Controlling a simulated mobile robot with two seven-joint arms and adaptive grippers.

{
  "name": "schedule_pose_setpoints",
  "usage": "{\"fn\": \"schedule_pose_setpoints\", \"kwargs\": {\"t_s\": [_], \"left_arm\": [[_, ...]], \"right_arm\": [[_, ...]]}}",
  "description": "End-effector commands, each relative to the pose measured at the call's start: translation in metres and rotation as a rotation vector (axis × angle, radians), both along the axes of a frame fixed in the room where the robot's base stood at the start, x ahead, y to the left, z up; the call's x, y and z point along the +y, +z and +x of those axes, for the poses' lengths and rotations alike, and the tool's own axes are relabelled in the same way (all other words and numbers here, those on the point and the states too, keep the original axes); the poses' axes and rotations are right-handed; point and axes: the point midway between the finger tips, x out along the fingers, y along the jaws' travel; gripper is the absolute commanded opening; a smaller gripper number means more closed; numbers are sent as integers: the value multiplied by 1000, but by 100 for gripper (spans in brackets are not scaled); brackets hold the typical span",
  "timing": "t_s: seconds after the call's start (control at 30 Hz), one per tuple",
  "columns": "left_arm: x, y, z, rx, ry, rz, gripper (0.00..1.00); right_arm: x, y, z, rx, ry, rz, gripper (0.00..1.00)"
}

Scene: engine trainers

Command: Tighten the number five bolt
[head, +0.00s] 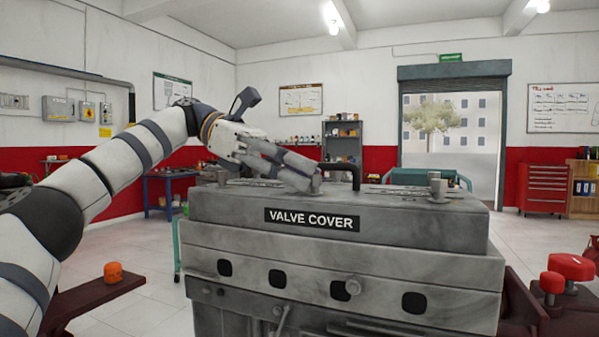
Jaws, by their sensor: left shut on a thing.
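The engine trainer (340,240) stands in front of me, with a "VALVE COVER" label (311,219) on its upper block. My left gripper (314,183) reaches in from the left over the top of the cover. Another grey bolt (437,187) stands upright at the right end of the cover. A further grey bolt head (222,178) shows at the left end. No bolt numbers can be read. My right gripper is out of view.
An orange knob (113,272) sits on a dark red bar at left. Red knobs (572,267) stand at the right. A red tool cabinet (546,188) is far back. Open floor lies around the trainer.

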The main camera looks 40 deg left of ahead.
Motion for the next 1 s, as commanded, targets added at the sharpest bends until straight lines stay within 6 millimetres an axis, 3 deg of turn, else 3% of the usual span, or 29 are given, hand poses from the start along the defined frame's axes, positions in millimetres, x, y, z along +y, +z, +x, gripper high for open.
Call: {"fn": "schedule_pose_setpoints", "kwargs": {"t_s": [0.57, 0.6, 0.7, 1.0], "left_arm": [[0, -4, 1, 9, -34, 9, 0], [0, -4, 1, 9, -34, 9, 18], [0, -4, 1, 8, -33, 8, 36], [0, -2, 1, 4, -27, 5, 36]], "right_arm": [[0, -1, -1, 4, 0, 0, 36], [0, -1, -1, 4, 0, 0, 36], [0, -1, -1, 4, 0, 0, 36], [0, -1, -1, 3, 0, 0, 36]]}}
